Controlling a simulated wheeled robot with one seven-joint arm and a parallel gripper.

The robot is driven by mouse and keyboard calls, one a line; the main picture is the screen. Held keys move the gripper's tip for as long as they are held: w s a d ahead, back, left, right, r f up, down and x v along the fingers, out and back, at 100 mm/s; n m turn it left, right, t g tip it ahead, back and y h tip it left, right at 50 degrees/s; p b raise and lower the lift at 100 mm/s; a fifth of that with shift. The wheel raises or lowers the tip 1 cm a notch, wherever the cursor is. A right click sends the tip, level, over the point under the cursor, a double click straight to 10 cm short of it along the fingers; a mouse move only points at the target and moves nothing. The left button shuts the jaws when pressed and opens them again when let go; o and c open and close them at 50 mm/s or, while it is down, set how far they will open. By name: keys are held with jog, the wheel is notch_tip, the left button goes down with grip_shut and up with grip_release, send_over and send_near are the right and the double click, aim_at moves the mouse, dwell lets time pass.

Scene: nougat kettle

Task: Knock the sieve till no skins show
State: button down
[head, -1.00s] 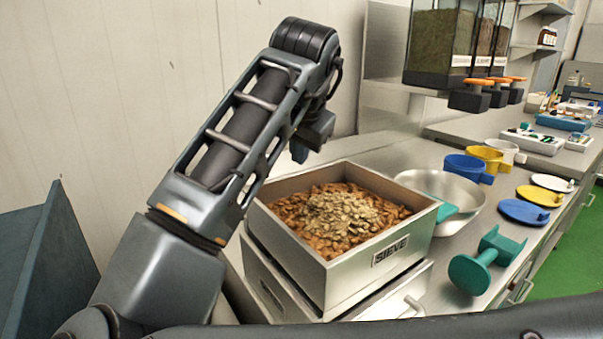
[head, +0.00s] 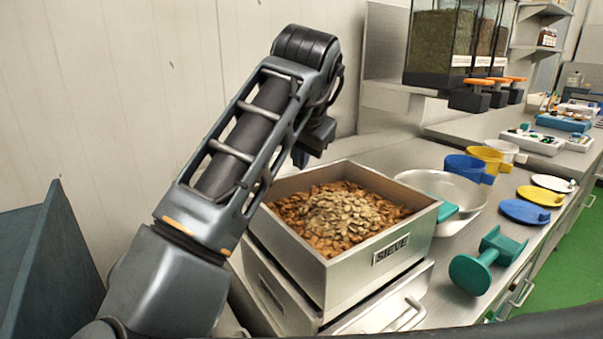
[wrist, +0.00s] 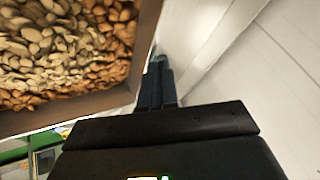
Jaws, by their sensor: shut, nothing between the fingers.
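The sieve (head: 408,262) is a square metal box with its name on the front, seated on a second metal box (head: 262,283). It holds brown almonds (head: 335,243), with a heap of pale skins (head: 345,212) showing on top in the middle. In the wrist view the sieve's wall (wrist: 75,108) cuts across the upper left, with brown and pale pieces inside. My gripper (head: 300,158) is beyond the sieve's far left side, by the wall. In the wrist view my gripper (wrist: 157,82) is shut and empty, just outside the sieve's wall; contact cannot be told.
A metal bowl (head: 468,190) with a teal scoop (head: 446,209) stands right of the sieve. A green handled tool (head: 483,262) lies at the counter's front edge. Blue (head: 463,168), yellow and white cups and flat lids stand further right. Glass hoppers (head: 437,47) hang above the back.

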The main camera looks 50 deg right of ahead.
jog(key=shift+s+a+f+b, duration=0.1)
jog(key=shift+s+f+b, duration=0.15)
jog(key=shift+f, duration=0.3)
jog(key=shift+s+f+b, duration=0.1)
jog(key=shift+f+b, duration=0.25)
jog(key=shift+f, duration=0.2)
dwell(0.7)
jog(key=shift+r, duration=0.15)
jog(key=shift+w+r+p, duration=0.3)
jog(key=shift+r+p, duration=0.2)
jog(key=shift+p, duration=0.2)
jog(key=r+p, duration=0.1)
jog(key=w+r+p, duration=0.1)
jog(key=r+p, duration=0.2)
jog(key=r, duration=0.1)
jog(key=shift+w+d+r+p, duration=0.15)
jog(key=shift+d+r+p, duration=0.1)
jog(key=shift+p, duration=0.1)
dwell(0.7)
